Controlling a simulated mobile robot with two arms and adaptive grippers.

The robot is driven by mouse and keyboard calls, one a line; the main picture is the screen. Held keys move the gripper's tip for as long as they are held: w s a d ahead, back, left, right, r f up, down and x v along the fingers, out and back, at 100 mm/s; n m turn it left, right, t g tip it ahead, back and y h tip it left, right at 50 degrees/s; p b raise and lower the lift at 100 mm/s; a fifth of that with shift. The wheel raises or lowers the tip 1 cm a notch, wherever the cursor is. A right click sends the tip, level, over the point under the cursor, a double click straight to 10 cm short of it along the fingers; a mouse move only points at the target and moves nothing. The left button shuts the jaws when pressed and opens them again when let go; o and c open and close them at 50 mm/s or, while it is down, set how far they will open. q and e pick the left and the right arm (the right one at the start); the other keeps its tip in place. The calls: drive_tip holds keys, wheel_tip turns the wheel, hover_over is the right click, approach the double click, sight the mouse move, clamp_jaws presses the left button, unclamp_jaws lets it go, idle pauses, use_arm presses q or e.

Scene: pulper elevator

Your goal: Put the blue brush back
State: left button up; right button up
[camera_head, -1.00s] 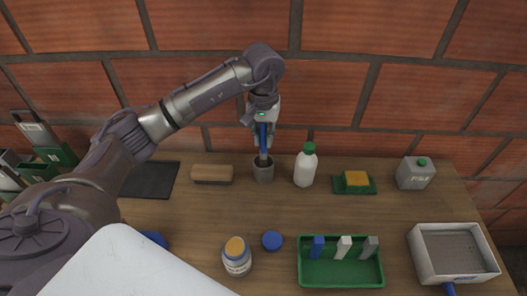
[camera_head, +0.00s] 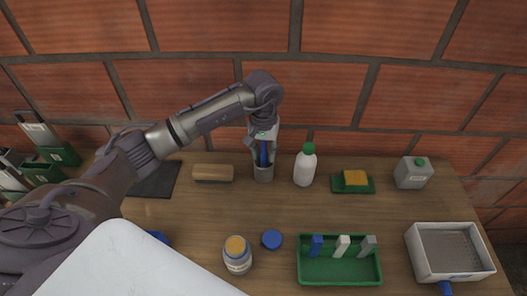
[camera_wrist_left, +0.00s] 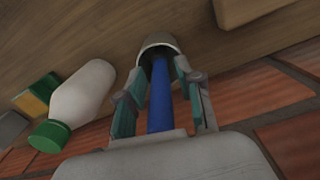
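The blue brush (camera_head: 263,153) stands roughly upright with its lower end inside a small grey cup (camera_head: 263,174) near the back of the wooden table. Its blue handle also shows in the left wrist view (camera_wrist_left: 160,100), running down into the cup's mouth (camera_wrist_left: 157,44). My left gripper (camera_head: 262,160) points down just over the cup, with a finger on each side of the handle. In the left wrist view the fingers (camera_wrist_left: 160,82) look spread, with gaps beside the handle. The brush head is hidden in the cup. My right gripper is out of view.
A white bottle with green cap (camera_head: 304,168) stands close right of the cup, and a wooden block-like brush (camera_head: 213,173) lies left. A sponge (camera_head: 355,178), grey canister (camera_head: 413,173), green tray (camera_head: 340,271), jar (camera_head: 237,257) and blue lid (camera_head: 272,240) are around. The middle is clear.

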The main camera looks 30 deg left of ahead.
use_arm(q)
drive_tip(key=shift+r, duration=0.3)
wheel_tip(320, 180, up, 11)
drive_tip(key=b, duration=0.3)
drive_tip(key=shift+f, duration=0.15)
drive_tip(key=shift+r+b, duration=0.3)
drive_tip(key=shift+r, duration=0.25)
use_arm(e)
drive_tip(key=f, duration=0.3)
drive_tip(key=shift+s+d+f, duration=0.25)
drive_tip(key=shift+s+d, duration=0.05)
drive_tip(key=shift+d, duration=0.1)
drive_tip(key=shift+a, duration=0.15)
use_arm(q)
drive_tip(key=shift+f, duration=0.1)
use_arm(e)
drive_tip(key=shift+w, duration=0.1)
